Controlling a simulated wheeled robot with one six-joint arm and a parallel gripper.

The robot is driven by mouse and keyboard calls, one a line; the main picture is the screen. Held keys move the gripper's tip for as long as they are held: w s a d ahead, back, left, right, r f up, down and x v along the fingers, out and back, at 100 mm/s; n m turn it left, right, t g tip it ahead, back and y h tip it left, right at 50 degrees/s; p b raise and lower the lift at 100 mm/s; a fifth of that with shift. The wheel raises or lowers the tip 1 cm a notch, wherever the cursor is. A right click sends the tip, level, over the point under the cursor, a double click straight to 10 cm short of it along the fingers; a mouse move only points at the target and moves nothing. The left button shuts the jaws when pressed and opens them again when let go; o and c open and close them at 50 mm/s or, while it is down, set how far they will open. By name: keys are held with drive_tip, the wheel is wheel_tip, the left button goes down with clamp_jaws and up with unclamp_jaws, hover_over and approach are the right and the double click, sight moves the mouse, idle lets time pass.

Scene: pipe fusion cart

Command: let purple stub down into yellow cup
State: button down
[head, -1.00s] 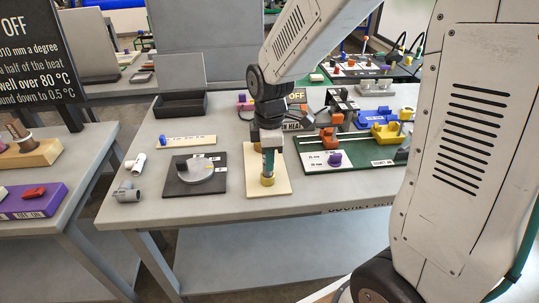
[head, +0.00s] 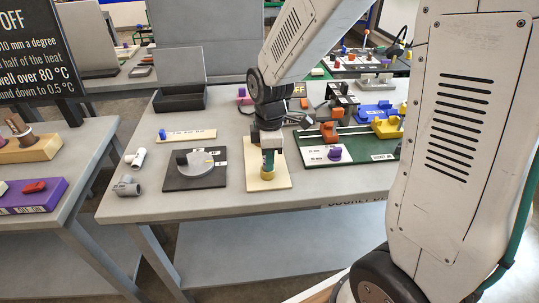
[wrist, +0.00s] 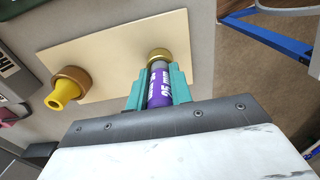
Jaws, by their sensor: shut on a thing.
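My gripper (wrist: 158,92), with teal fingers, is shut on the purple stub (wrist: 160,92), which has white lettering and a grey lower end. In the head view my gripper (head: 268,160) points down at the near part of a cream board. The yellow cup, a brass-yellow ring (head: 267,174), stands on that board directly under the stub. It also shows in the wrist view (wrist: 158,54), in line with the stub's grey end. The end meets the cup's mouth or is just inside; the depth cannot be told. The fingers hide the stub's sides.
The cream board (wrist: 115,45) also bears a yellow piece with a brown collar (wrist: 66,90). A dark plate with a grey disc (head: 195,168) lies to the left. A green board (head: 350,146) with orange and purple pieces is close on the right.

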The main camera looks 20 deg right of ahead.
drive_tip(key=shift+f, duration=0.15)
drive_tip(key=c, duration=1.2)
unclamp_jaws()
drive_tip(key=shift+o, duration=0.2)
wheel_tip(320, 180, up, 8)
drive_tip(key=shift+s+f, duration=0.1)
drive_tip(key=s+d+r+m, duration=0.1)
drive_tip(key=s+r+m, duration=0.2)
drive_tip(key=s, duration=0.4)
drive_tip(key=s+d+r+m, duration=0.1)
drive_tip(key=s+r+m, duration=0.2)
drive_tip(key=s+m, duration=0.3)
drive_tip(key=s+d+r+m+t, duration=0.1)
drive_tip(key=s+r+m, duration=0.1)
drive_tip(key=s+m, duration=0.3)
drive_tip(key=s, duration=0.3)
drive_tip(key=shift+s+r, duration=0.4)
